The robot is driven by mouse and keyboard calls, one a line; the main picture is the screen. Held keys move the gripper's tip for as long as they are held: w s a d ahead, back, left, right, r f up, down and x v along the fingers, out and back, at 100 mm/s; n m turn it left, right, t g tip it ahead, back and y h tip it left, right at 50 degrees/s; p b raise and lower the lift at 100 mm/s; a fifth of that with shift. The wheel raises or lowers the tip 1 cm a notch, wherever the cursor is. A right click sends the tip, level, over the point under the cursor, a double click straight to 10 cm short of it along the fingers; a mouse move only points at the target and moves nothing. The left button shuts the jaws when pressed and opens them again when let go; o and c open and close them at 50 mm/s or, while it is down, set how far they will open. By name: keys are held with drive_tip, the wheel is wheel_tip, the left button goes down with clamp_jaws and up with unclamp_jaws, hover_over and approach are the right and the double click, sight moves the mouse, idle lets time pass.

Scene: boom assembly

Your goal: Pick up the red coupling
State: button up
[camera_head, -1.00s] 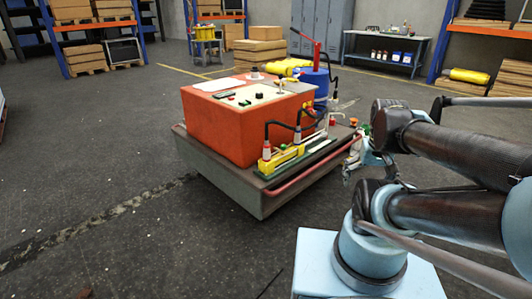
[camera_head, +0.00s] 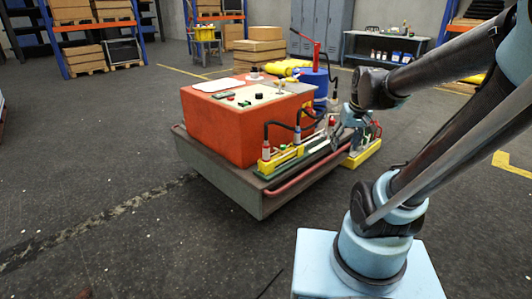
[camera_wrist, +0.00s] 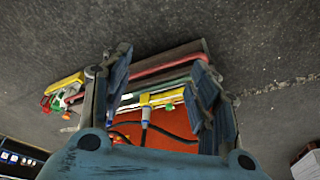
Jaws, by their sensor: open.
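A red-marked coupling (camera_head: 266,151) with a black hose stands upright in the yellow holder at the cart's front corner. A blue-marked coupling (camera_head: 297,134) stands behind it and also shows between my fingers in the wrist view (camera_wrist: 145,116). Another small red part (camera_head: 332,121) shows close to my gripper; I cannot tell which red part is the coupling named. My gripper (camera_head: 339,135) is at the right end of the cart's connector row. In the wrist view its two fingers (camera_wrist: 160,78) are spread apart, with nothing held. The right finger hides part of the row.
The orange cabinet (camera_head: 215,130) stands on the grey cart, with a red rail (camera_head: 298,180) along its edge. A blue cylinder (camera_head: 314,82) stands behind. A yellow tray (camera_head: 363,155) with small red and green parts is at the cart's right. Floor in front is clear.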

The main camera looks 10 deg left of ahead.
drive_tip(key=w+a+n, duration=0.2)
drive_tip(key=w+a, duration=0.5)
drive_tip(key=w, duration=0.3)
drive_tip(key=n+t+y, duration=0.1)
drive_tip(key=n+y, duration=0.2)
drive_tip(key=n, duration=0.1)
hover_over(264, 146)
drive_tip(key=s+d, duration=0.4)
drive_tip(key=d, duration=0.2)
wheel_tip(264, 146, down, 10)
drive_tip(key=shift+w+a+r+x, duration=0.1)
drive_tip(key=shift+x, duration=2.85)
drive_tip(key=shift+w+a+r+x, duration=0.1)
drive_tip(key=shift+w+x, duration=0.05)
drive_tip(key=shift+x, duration=2.8)
drive_tip(key=shift+w+a+r+x, duration=0.1)
drive_tip(key=shift+x, duration=2.85)
drive_tip(key=shift+d, duration=0.1)
clamp_jaws()
